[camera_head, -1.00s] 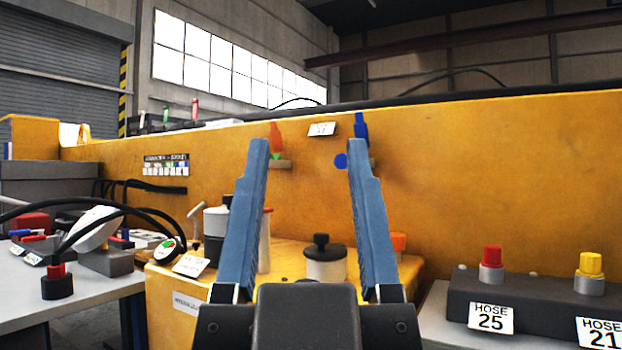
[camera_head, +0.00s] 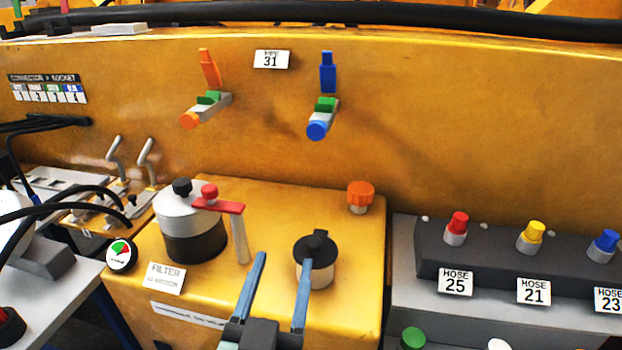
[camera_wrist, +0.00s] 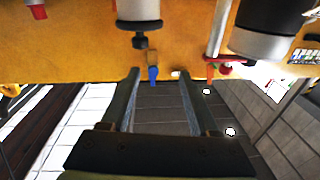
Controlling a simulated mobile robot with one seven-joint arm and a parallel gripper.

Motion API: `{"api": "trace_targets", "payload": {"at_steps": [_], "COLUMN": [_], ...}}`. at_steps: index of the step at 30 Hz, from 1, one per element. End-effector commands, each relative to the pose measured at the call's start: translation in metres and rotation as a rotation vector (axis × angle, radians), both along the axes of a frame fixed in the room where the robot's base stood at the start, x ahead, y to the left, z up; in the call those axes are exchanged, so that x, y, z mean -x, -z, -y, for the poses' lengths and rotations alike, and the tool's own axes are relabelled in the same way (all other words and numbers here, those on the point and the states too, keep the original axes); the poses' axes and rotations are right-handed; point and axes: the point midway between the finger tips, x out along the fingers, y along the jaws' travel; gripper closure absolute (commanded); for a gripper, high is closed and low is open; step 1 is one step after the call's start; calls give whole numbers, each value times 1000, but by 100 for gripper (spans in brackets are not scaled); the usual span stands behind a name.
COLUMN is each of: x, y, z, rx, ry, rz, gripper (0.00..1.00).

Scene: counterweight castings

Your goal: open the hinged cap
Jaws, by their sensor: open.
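A black cap (camera_head: 316,246) with a small knob sits closed on a short silver neck (camera_head: 315,274) on the yellow housing. It looks like the hinged cap, though I cannot make out the hinge. In the wrist view the picture is inverted, and the silver neck (camera_wrist: 138,8) and the cap's black knob (camera_wrist: 140,41) show at the top. My gripper (camera_head: 284,258) is open and empty. In the head view its right finger overlaps the neck; in the wrist view both fingertips (camera_wrist: 157,72) appear apart from the cap.
A filter canister (camera_head: 192,220) with a red-handled lever (camera_head: 218,206) stands left of the cap. An orange knob (camera_head: 360,194) stands behind right. A dark hose block (camera_head: 500,262) with coloured caps lies to the right. A yellow wall (camera_head: 440,130) rises behind.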

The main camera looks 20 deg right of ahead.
Motion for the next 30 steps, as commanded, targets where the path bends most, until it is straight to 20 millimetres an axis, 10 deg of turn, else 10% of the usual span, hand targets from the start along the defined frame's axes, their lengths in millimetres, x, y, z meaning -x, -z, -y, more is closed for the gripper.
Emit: {"api": "trace_targets", "payload": {"at_steps": [11, 30], "x": [24, -66], "y": [15, 15], "z": [14, 75], "rx": [20, 19], "ry": [90, 89], "rz": [-97, -95], "gripper": [38, 38]}}
